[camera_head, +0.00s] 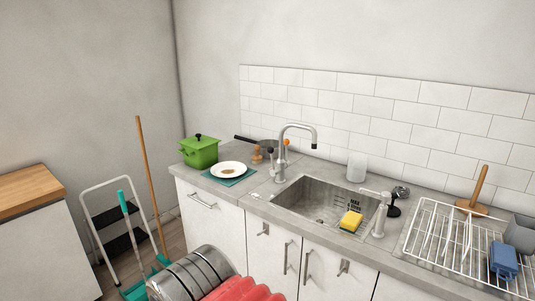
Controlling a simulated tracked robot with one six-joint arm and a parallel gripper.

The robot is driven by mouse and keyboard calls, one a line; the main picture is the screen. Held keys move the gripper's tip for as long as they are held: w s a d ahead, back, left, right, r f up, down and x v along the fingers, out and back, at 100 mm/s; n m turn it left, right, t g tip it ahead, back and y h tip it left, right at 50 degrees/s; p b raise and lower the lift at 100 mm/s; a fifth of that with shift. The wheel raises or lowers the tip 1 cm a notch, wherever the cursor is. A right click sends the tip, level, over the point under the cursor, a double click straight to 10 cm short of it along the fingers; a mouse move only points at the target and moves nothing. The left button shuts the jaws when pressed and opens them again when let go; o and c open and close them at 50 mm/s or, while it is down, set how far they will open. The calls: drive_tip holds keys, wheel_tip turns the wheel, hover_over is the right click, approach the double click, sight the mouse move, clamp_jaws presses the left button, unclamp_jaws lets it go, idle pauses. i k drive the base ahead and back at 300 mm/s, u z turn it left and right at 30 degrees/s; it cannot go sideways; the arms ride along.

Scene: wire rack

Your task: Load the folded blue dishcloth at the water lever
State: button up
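A blue item (503,261), which looks like the folded dishcloth, is at the right end of the wire rack (446,262). Its folds are too small to make out. A pale upright fitting with a sideways lever (378,212) stands at the sink's right front corner. It looks like the water lever, with nothing on it. The tall curved tap (283,150) stands at the sink's left back side. My gripper is not in view.
The sink (318,202) has a yellow sponge (351,221) at its right edge. A white plate (229,169), green pot (199,151) and dark pan (262,144) are left. A wooden paper-roll stand (479,186) and grey container (521,233) are right.

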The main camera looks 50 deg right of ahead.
sight(274, 172)
drive_tip(key=z, duration=0.35)
drive_tip(key=i, duration=0.7)
drive_tip(key=z, duration=0.65)
drive_tip(key=i, duration=0.45)
drive_tip(key=z, duration=0.25)
